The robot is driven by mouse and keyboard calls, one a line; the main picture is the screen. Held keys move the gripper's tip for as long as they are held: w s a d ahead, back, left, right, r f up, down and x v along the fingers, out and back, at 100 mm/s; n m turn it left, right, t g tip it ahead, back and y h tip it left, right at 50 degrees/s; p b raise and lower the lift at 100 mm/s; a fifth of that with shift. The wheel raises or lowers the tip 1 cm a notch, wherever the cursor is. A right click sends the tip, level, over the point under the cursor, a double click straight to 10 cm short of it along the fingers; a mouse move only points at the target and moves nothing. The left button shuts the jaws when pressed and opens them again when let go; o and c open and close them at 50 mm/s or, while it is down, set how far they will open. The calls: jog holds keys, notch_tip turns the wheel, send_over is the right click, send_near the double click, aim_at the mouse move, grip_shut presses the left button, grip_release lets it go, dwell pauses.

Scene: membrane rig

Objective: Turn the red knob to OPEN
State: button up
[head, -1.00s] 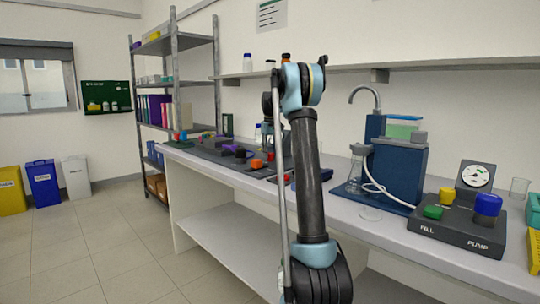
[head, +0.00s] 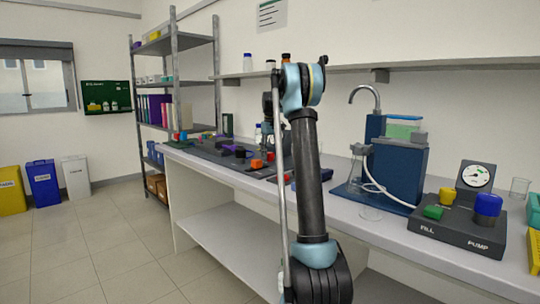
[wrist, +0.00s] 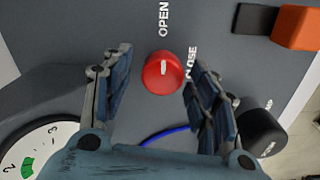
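The red knob (wrist: 162,73) is on a dark grey panel (wrist: 215,40) in the wrist view. It has a short white mark on its top that lies roughly up and down in the picture. The word OPEN (wrist: 164,18) is printed above the knob, and CLOSE (wrist: 190,63) is at its right side. My gripper (wrist: 157,73) is open, with one finger left of the knob and one right of it. Gaps show between the knob and both fingers. In the head view my arm hides the gripper, and I cannot pick out the knob surely.
An orange block (wrist: 297,26) and a black knob (wrist: 262,132) are right of the gripper in the wrist view. A round gauge (wrist: 40,150) is at lower left. In the head view, a pump panel (head: 455,233) and a blue rig (head: 398,170) stand right of my arm.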

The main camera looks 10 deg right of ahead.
notch_tip(320, 180, up, 12)
dwell(0.8)
jog(key=shift+f, duration=0.1)
